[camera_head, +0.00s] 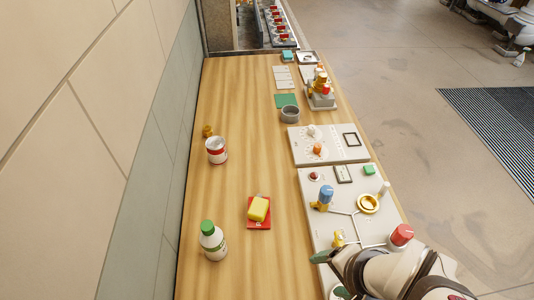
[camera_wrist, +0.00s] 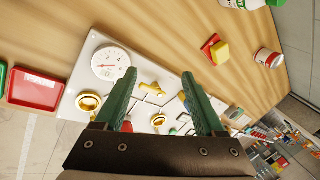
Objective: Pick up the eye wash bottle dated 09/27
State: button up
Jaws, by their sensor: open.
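A white bottle with a green cap (camera_head: 213,241) stands upright on the wooden bench at the near left. Its label is too small to read, so I cannot tell its date. The wrist view shows part of the bottle (camera_wrist: 242,3), cut off at the top edge. No second bottle of this kind shows on the bench. My gripper (camera_head: 329,274) has green fingers and is over the near end of the grey valve panel, to the right of the bottle and apart from it. In the wrist view my gripper (camera_wrist: 158,74) is open with nothing held between its fingers.
A yellow block on a red base (camera_head: 258,210) and a red-and-white can (camera_head: 216,150) stand on the bench. The valve panel (camera_head: 318,217) carries upright knobs and valves beside my gripper. A wall (camera_head: 95,130) bounds the left. Bare wood lies between bottle and panel.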

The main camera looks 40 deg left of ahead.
jog(key=a+f+t, duration=0.1)
jog(key=a+f, duration=0.3)
jog(key=a, duration=0.4)
jog(key=n+t+y, duration=0.8)
jog(key=n+t, duration=0.1)
jog(key=n, duration=0.2)
send_near(212, 239)
jog(key=r+x, duration=0.2)
jog(key=x, duration=1.2)
jog(key=shift+a+n, duration=0.3)
jog(key=shift+a, duration=0.2)
grip_shut()
